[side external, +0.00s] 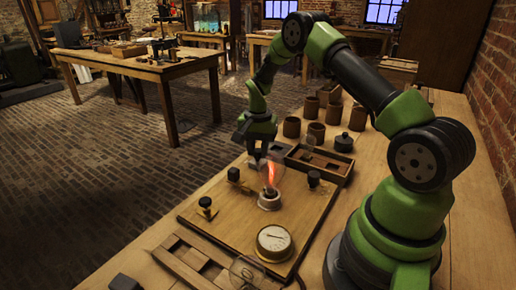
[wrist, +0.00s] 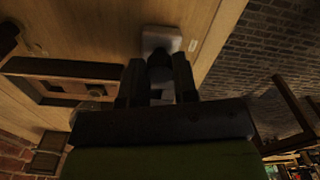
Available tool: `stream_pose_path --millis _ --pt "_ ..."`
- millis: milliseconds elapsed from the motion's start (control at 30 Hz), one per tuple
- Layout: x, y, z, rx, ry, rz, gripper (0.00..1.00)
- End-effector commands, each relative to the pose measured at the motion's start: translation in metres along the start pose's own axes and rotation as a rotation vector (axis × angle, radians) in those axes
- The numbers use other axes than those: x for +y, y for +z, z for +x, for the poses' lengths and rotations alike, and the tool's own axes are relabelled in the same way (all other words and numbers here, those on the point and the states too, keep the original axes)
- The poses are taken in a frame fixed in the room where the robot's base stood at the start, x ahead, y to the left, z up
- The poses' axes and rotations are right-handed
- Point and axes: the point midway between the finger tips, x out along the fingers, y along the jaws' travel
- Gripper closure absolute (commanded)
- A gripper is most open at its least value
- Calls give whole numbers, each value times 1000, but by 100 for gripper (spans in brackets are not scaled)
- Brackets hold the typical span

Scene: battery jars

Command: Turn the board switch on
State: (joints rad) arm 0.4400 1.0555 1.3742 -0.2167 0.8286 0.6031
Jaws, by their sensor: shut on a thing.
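The wooden board (side external: 232,222) lies on the bench in the side view. The board switch shows in the wrist view as a pale square base (wrist: 162,38) with a dark lever (wrist: 160,66) between my fingers. My gripper (side external: 257,158) is low over the far edge of the board, and it shows in the wrist view (wrist: 160,88) shut on the lever. The fingers hide most of the switch in the side view, so its position is hard to read there. A bulb (side external: 270,190) on the board has an orange glow inside.
The board also carries a dial gauge (side external: 274,241) and dark terminal knobs (side external: 206,205) (side external: 313,178). A compartment tray (side external: 330,168) and several brown jars (side external: 316,134) stand beyond it. Another tray (side external: 180,266) lies at the front. My arm spans the right side.

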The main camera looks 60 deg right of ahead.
Motion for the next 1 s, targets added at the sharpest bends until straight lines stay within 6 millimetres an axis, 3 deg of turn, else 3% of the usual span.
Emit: stream_pose_path --millis 33,133,500,1000 --pt "0 0 -1 -1 0 3 71" --pt "0 0 -1 -1 -1 3 48" --pt "0 0 -7 2 -2 0 47" --pt "0 -1 -92 2 -3 1 47"
